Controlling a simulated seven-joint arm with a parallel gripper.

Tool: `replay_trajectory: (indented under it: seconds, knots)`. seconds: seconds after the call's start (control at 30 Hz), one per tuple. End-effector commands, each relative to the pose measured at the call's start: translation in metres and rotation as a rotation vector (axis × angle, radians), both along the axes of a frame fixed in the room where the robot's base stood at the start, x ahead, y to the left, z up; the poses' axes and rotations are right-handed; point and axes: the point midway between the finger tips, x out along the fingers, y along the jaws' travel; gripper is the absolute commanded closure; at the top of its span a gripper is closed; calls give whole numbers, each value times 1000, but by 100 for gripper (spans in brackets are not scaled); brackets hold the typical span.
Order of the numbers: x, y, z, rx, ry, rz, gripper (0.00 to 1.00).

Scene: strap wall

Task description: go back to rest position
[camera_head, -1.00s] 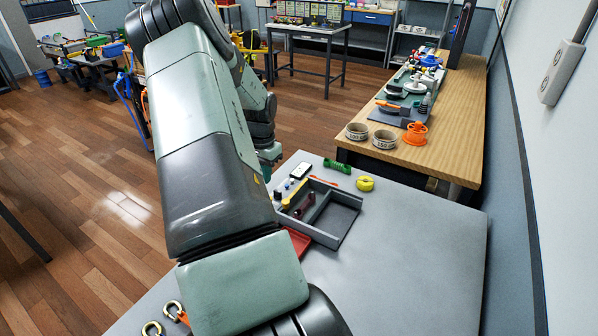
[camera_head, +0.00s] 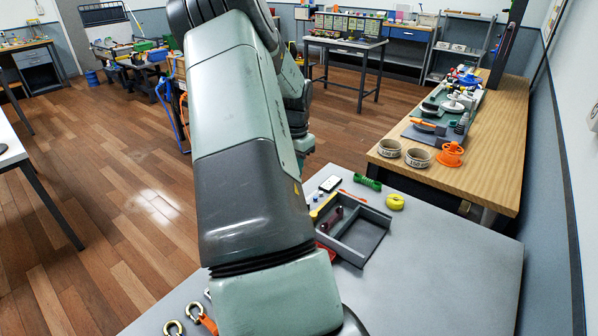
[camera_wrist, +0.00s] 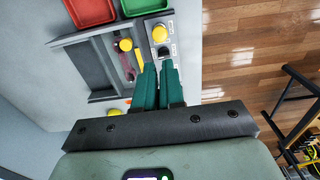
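My gripper (camera_wrist: 159,66) shows in the wrist view as two dark green fingers lying close side by side, with only a narrow gap at the tips and nothing seen between them. It looks shut and empty. It points over the grey table (camera_head: 455,270), near the edge of a grey divided tray (camera_wrist: 76,70). In the head view my arm rises across the middle and hides the fingers. The tray (camera_head: 374,246) sits on the table to the right of my arm, with a dark red item in it.
A green piece (camera_head: 367,183) and a yellow ring (camera_head: 395,202) lie behind the tray. Red (camera_wrist: 90,10) and green (camera_wrist: 145,6) bins stand beside it. A wooden bench (camera_head: 500,130) with grey cups stands at the back right along the wall. The table's right part is clear.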

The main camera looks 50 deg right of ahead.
Motion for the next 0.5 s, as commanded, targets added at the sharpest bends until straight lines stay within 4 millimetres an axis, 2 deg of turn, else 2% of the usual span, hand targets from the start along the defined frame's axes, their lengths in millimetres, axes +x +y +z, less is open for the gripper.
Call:
replay_trajectory:
  seconds: [0.3,0.4,0.47,0.5]
  knots:
    - [3,4,4,0,-7,9,92]
    - [14,20,25,-2,-36,55,92]
    - [24,40,46,-1,-65,106,92]
    - [31,56,62,-2,-88,147,92]
